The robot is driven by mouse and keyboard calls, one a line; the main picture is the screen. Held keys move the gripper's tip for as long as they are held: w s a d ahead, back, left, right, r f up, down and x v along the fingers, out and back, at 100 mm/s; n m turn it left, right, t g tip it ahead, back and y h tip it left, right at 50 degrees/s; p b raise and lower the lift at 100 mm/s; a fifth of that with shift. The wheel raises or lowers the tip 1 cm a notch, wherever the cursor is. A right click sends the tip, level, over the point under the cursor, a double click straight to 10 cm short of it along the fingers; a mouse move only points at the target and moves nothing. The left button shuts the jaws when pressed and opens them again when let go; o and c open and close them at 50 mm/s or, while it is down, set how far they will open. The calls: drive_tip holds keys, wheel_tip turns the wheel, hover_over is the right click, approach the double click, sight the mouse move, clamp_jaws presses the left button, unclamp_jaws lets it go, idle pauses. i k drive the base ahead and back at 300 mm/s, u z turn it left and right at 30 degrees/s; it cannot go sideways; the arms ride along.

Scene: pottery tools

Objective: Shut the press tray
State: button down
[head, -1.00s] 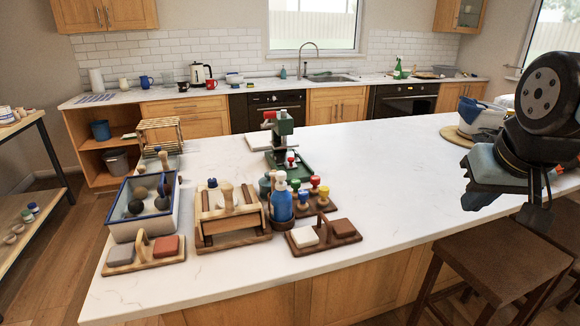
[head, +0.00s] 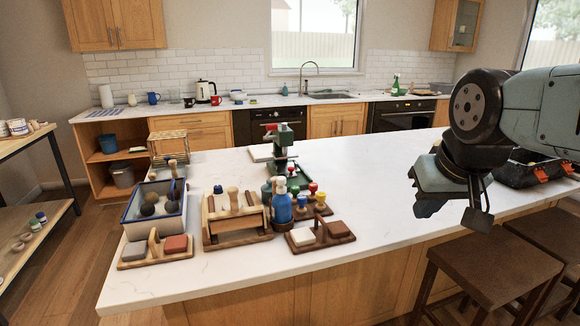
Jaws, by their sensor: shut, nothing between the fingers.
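The green press (head: 283,143) with a red part on top stands on the white island counter, left of the picture's middle. Its green tray (head: 302,177) shows low at its front and right, sticking out toward me. The blue spray bottle and the coloured stamps partly hide the tray, so I cannot tell exactly how far out it is. My gripper (head: 431,207) hangs at the right, well apart from the press, above the counter's near edge. It is shut and empty, pointing downward.
In front of the press stand a blue spray bottle (head: 281,205), several coloured stamps (head: 320,197) and a sponge caddy (head: 320,237). A wooden tool box (head: 236,219) and a blue-rimmed tub (head: 153,207) are left. The counter between press and gripper is clear. Stools (head: 487,262) stand front right.

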sight(289, 169)
drive_tip(key=u, duration=0.1)
drive_tip(key=i, duration=1)
drive_tip(key=z, duration=0.1)
